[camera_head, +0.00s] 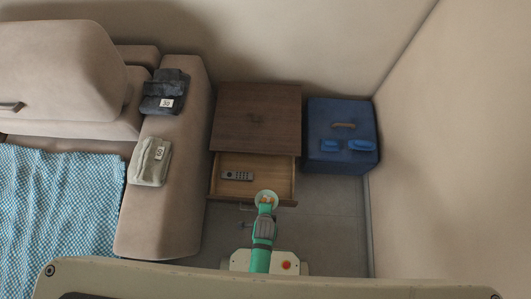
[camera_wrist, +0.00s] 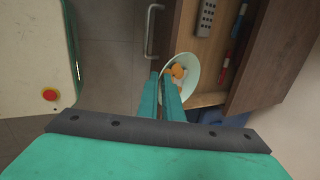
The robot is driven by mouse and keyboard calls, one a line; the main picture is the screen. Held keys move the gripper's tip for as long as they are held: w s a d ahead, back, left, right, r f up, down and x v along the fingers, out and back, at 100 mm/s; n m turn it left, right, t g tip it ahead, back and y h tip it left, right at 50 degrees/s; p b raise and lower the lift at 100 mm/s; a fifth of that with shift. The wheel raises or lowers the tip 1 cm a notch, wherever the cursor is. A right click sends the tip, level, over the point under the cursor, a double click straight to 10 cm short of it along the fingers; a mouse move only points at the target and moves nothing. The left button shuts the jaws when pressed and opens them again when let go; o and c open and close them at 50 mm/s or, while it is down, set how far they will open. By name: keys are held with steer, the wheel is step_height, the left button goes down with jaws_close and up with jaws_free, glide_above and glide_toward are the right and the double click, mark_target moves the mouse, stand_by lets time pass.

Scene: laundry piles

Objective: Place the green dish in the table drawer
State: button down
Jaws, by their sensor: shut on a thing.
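The pale green dish (camera_wrist: 191,88) is a small round bowl with an orange thing (camera_wrist: 177,71) in it. My gripper (camera_wrist: 162,82) is shut on the dish's rim. In the head view the dish (camera_head: 274,196) appears over the front edge of the open table drawer (camera_head: 283,180), at its right part. The dark brown wooden table (camera_head: 256,115) stands behind the drawer. In the wrist view the drawer's metal handle (camera_wrist: 150,30) is left of the dish, and the drawer inside is to the right. My fingertips (camera_head: 265,204) partly cover the dish in the head view.
A grey remote (camera_head: 238,176) lies in the drawer's left part; red (camera_wrist: 232,48) and blue (camera_wrist: 225,72) items also show inside. A sofa (camera_head: 184,195) with folded clothes stands left, and a blue box (camera_head: 342,163) stands right. Grey floor (camera_head: 335,220) is clear at the front right.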

mark_target(271, 193)
steer(key=w+f, duration=0.1)
steer(key=w, duration=0.1)
steer(key=w+d+f, duration=0.1)
steer(key=w, duration=0.1)
steer(key=w+f, duration=0.1)
steer(key=w, duration=0.2)
steer(key=shift+w+d, duration=0.1)
steer(key=shift+d, duration=0.1)
steer(key=w+f, duration=0.1)
steer(key=f, duration=0.1)
steer(key=w+d+f, duration=0.1)
steer(key=f, duration=0.1)
steer(key=shift+w, duration=0.4)
steer(key=shift+w+d+f, duration=0.1)
steer(key=shift+w+f, duration=0.4)
steer(key=shift+f, duration=0.2)
steer(key=shift+s+x, duration=0.15)
steer(key=shift+x, duration=0.8)
steer(key=shift+s+x, duration=0.15)
steer(key=shift+x, duration=0.75)
steer(key=shift+d+f, duration=0.1)
steer(key=shift+f, duration=0.15)
steer(key=c, duration=2.2)
jaws_free()
